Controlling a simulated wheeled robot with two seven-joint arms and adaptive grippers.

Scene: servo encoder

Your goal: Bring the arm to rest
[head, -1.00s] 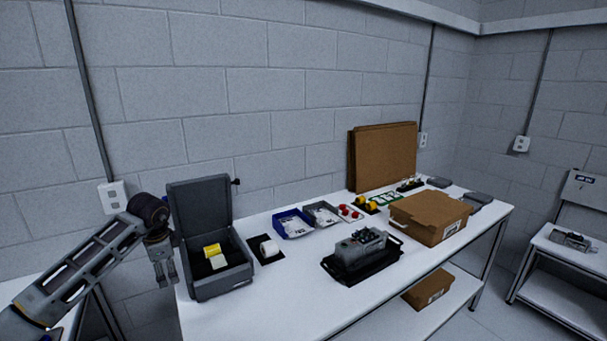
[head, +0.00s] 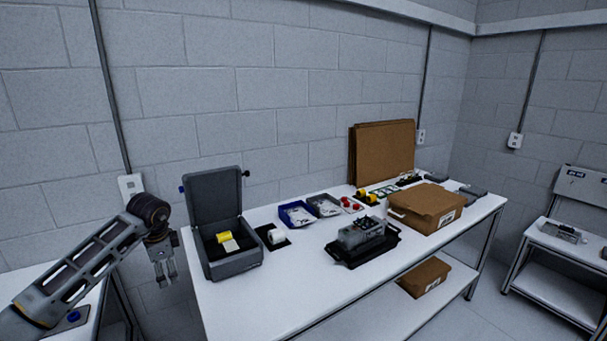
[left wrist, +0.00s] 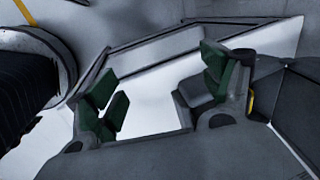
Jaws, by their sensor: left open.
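My left arm comes in from the left in the head view. Its gripper (head: 165,272) hangs pointing down beside the left end of the white workbench (head: 240,310), left of the open grey case (head: 233,270). In the left wrist view the gripper (left wrist: 165,95) has its green-padded fingers wide apart with nothing between them. A white surface and part of a grey object show beyond the fingers. My right gripper is not in view.
The case holds a yellow item (head: 224,237). A blue bin (head: 297,214), a grey servo unit on a black tray (head: 352,262) and a cardboard box (head: 424,222) stand along the bench. Another table (head: 95,285) is at the left. A side bench (head: 560,285) stands right.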

